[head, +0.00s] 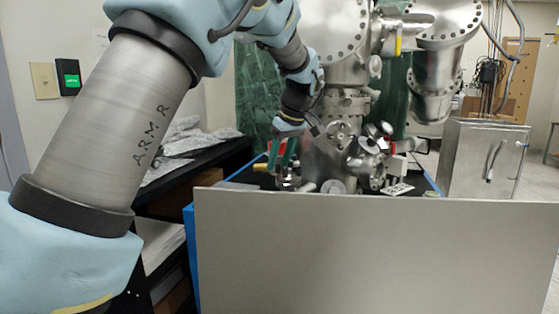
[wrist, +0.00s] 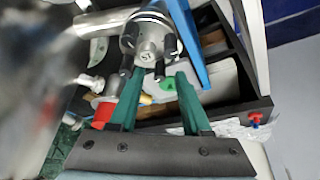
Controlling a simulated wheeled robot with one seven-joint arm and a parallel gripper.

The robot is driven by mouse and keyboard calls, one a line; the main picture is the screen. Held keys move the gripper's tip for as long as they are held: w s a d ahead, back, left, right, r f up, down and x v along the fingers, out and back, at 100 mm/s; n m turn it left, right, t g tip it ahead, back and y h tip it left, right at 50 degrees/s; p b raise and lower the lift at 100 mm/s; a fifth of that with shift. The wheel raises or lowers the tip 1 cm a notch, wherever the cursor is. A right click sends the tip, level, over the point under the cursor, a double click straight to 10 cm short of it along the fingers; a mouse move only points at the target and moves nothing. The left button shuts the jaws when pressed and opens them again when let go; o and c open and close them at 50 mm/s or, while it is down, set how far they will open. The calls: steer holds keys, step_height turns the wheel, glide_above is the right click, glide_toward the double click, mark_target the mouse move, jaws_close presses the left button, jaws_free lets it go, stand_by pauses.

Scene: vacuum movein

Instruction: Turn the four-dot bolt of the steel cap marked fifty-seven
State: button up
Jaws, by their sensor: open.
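In the wrist view, a round steel cap (wrist: 148,42) with dark bolts around its rim lies just beyond my gripper (wrist: 158,76). A faint mark shows on its face, but I cannot read it as fifty-seven or make out bolt dots. My gripper's two green fingers are apart, with tips close to the cap's lower bolts; I cannot tell whether they touch. In the head view, my gripper (head: 284,158) points down at the left side of the steel chamber (head: 330,155). The fingertips are hard to separate from the fittings there, and the marked cap cannot be identified.
A grey panel (head: 375,250) stands in front of the chamber's base. Steel flanges and valves (head: 368,160) crowd the chamber's right side. A black shelf (head: 200,165) with wrapped packets stands at left. In the wrist view, a blue edge (wrist: 188,42) runs right of the cap.

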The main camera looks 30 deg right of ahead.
jaws_close()
stand_by(0.4)
stand_by(0.4)
steer(key=m+h, duration=0.1)
steer(key=m, duration=0.1)
steer(key=shift+a+m, duration=0.15)
steer(key=shift+m, duration=0.25)
steer(key=m, duration=0.1)
steer(key=m+h, duration=0.1)
steer(key=m, duration=0.1)
steer(key=shift+w+a+r+m+h+p, duration=0.1)
steer(key=shift+a+m+h+p, duration=0.05)
steer(key=shift+m+h+p, duration=0.2)
steer(key=m+h+p, duration=0.1)
steer(key=m, duration=0.2)
steer(key=shift+a+g, duration=0.1)
steer(key=shift+g, duration=0.2)
steer(key=shift+m+g+h+p, duration=0.4)
steer(key=shift+m+p, duration=0.45)
steer(key=shift+m, duration=0.9)
